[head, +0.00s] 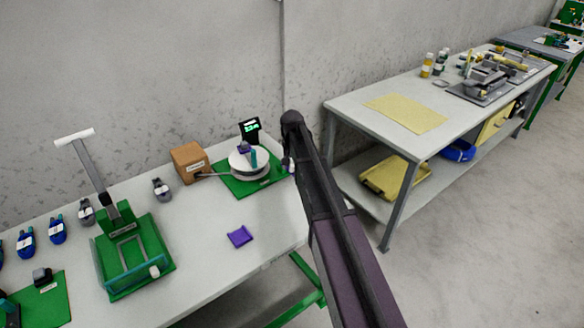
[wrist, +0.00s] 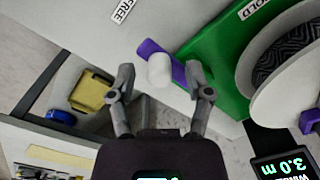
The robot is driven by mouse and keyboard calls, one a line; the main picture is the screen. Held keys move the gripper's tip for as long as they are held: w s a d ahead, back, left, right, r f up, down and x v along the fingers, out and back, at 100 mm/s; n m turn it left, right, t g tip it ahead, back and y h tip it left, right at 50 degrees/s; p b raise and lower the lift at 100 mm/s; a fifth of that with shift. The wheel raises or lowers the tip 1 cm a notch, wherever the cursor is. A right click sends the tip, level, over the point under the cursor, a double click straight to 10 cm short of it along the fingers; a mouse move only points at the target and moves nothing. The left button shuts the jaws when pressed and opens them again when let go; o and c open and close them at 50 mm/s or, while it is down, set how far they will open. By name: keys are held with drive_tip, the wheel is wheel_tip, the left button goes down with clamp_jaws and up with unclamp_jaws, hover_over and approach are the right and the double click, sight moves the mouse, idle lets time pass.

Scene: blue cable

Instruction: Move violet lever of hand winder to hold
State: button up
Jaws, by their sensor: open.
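The hand winder, with its white reel (head: 249,161) on a green base (head: 262,184), stands at the right end of the near table in the head view. In the wrist view the violet lever (wrist: 148,47) with its white round knob (wrist: 159,69) lies beside the green base (wrist: 216,48). A FREE label (wrist: 122,12) is at upper left and a HOLD label (wrist: 254,8) at upper right. My gripper (wrist: 160,84) is open and empty, one finger on each side of the knob in the picture. The right finger overlaps the lever; contact cannot be told. The arm hides much of the lever in the head view.
A display (head: 250,130) reading 3.0 m stands behind the reel. A cardboard box (head: 189,161) is left of it. A violet piece (head: 240,237) lies near the table's front edge. A second table (head: 345,103) stands right.

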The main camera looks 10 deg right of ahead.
clamp_jaws()
drive_tip(key=shift+d, duration=0.2)
